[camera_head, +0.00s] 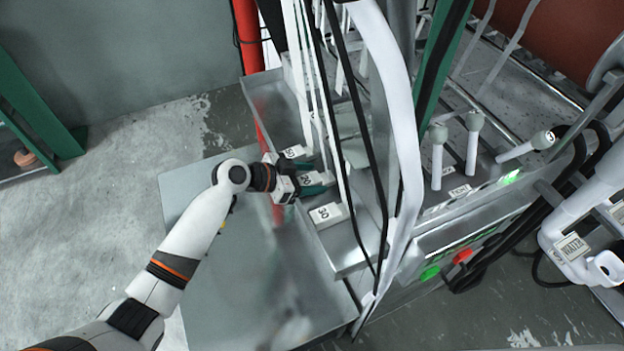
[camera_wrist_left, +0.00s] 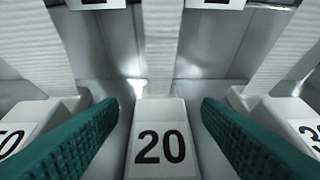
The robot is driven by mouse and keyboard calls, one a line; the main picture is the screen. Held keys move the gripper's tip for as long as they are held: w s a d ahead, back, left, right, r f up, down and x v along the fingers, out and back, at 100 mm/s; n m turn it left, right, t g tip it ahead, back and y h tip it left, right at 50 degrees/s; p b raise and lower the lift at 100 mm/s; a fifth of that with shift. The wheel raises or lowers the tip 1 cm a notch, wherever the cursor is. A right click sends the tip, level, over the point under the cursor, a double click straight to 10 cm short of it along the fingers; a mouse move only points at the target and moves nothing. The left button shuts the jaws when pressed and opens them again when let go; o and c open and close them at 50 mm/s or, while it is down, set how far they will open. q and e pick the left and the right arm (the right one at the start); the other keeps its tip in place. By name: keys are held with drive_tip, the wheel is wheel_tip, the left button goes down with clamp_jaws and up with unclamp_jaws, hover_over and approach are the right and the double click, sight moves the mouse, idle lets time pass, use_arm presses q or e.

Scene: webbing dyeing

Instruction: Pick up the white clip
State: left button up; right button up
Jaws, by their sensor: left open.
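The white clip numbered 20 (camera_wrist_left: 162,140) sits in the middle of the left wrist view, with a white webbing strap rising behind it. It also shows in the head view (camera_head: 308,179), partly hidden by my gripper. My left gripper (camera_head: 316,183) is open, with its green fingers on either side of this clip. In the left wrist view the two fingers (camera_wrist_left: 160,135) stand apart, and I cannot tell whether they touch it. My right gripper is not in view.
A white clip numbered 30 (camera_head: 328,213) stands to one side and another white clip (camera_head: 293,152) to the other. White straps and black cables hang close by. A machine panel with levers (camera_head: 472,140) stands to the right. A grey metal surface (camera_head: 250,285) lies below my arm.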

use_arm(q)
drive_tip(key=c, duration=1.1)
